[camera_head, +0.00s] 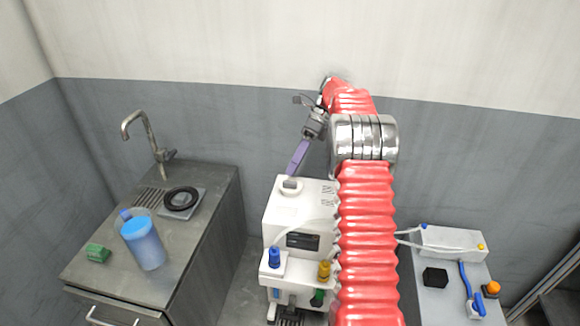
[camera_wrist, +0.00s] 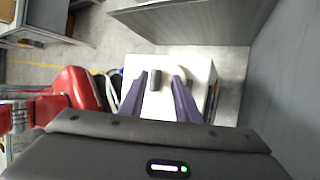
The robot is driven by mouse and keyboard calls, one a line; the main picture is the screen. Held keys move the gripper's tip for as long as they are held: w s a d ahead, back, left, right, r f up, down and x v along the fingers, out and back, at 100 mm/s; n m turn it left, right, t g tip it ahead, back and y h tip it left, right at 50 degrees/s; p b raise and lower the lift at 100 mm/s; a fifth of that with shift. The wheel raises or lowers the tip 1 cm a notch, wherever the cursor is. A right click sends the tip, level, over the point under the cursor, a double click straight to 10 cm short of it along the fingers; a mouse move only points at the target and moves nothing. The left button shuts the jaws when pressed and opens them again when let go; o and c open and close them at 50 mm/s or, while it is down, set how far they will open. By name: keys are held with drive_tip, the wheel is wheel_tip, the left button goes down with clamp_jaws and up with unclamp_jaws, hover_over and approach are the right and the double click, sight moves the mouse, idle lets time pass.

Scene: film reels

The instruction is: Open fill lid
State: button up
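The white machine (camera_head: 305,211) stands in the middle of the head view, with a round fill lid (camera_head: 285,193) on its top. A small grey handle (camera_head: 291,183) rises from the lid. My gripper (camera_head: 293,172) points down just above the lid, its purple fingers close to the handle. In the wrist view my gripper (camera_wrist: 160,80) is open, its two fingers apart. The grey handle (camera_wrist: 154,80) shows between the fingertips, nearer the left one. I cannot tell whether a finger touches it. The lid looks closed. My red arm hides the machine's right side.
A grey sink counter (camera_head: 205,245) at left holds a blue-filled jug (camera_head: 144,245), a green sponge (camera_head: 98,253) and a black ring (camera_head: 181,198). A white box (camera_head: 452,241) with tubes stands at right on a grey unit. A wall stands behind the machine.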

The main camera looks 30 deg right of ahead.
drive_tip(key=shift+r, duration=0.1)
wheel_tip(320, 180, up, 10)
idle(0.5)
idle(0.5)
